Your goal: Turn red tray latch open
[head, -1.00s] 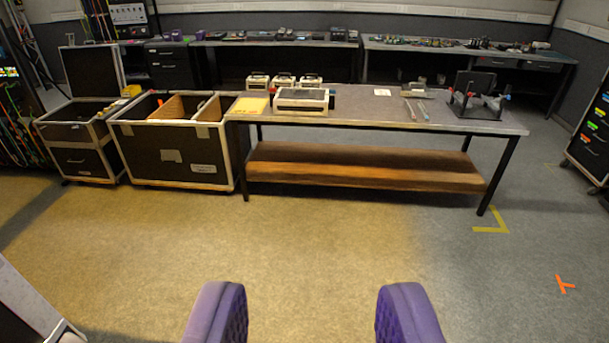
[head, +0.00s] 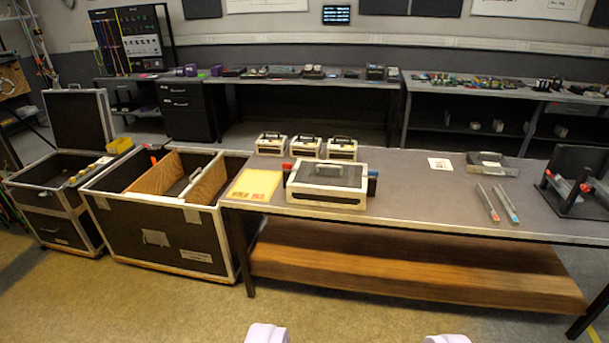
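A white-edged case with a dark lid and handle (head: 327,184) sits on the table's left half. A small red part (head: 287,166) shows at its left side and a blue part (head: 372,176) at its right side. Whether the red part is the red tray latch, and how it is turned, is too small to tell. My gripper (head: 356,337) shows only as two pale fingertips at the bottom edge, wide apart and empty. It is well short of the table and touches nothing.
The dark-topped table (head: 410,200) has a wooden lower shelf (head: 410,268). Three small cases (head: 306,147) stand behind the big case, and a yellow pad (head: 254,185) lies left of it. An open flight case (head: 165,235) stands at the table's left. The floor before the table is clear.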

